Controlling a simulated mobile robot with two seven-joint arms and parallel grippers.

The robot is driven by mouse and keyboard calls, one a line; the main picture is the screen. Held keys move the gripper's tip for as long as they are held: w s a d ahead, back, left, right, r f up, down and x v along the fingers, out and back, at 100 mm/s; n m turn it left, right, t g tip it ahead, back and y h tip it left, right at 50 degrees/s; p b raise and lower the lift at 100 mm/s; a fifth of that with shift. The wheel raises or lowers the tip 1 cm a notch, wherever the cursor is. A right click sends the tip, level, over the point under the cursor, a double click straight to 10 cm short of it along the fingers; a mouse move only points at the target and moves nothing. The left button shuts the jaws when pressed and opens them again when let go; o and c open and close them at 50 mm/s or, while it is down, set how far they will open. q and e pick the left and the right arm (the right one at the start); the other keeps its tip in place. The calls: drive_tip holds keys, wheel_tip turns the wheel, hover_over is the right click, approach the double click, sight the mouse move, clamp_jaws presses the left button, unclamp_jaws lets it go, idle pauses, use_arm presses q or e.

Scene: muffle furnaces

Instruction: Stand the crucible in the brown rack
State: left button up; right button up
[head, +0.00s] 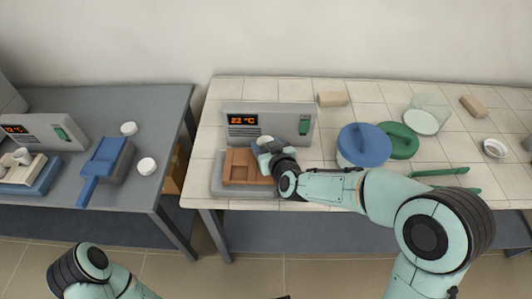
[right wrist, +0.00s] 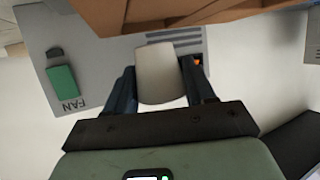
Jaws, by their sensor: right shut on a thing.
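The brown rack (head: 238,166) lies on a grey slab in front of the right-hand furnace. My right gripper (head: 265,147) is at the rack's back right, between it and the furnace front. In the right wrist view, the gripper (right wrist: 158,85) is shut on the pale crucible (right wrist: 158,72), with one finger on each side. The crucible's white top (head: 265,140) also shows in the head view. The brown rack (right wrist: 205,14) shows at the top of the wrist view. Whether the crucible touches the rack cannot be told. My left gripper is not in view, only part of that arm.
The right-hand furnace (head: 270,117) reads 22 °C and stands close behind the gripper. A blue round lidded container (head: 364,145) and a green ring (head: 402,140) stand to the right. The left table holds another furnace (head: 45,132) and a blue-topped block (head: 107,155).

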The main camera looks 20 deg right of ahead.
drive_tip(key=shift+f, duration=1.15)
drive_tip(key=shift+f+b, duration=0.1)
drive_tip(key=shift+b, duration=0.2)
drive_tip(key=o, duration=1.1)
drive_tip(key=shift+c, duration=0.2)
drive_tip(key=shift+s+r, duration=0.3)
drive_tip(key=shift+s, duration=0.05)
drive_tip(key=p+v, duration=0.1)
drive_tip(key=v, duration=1)
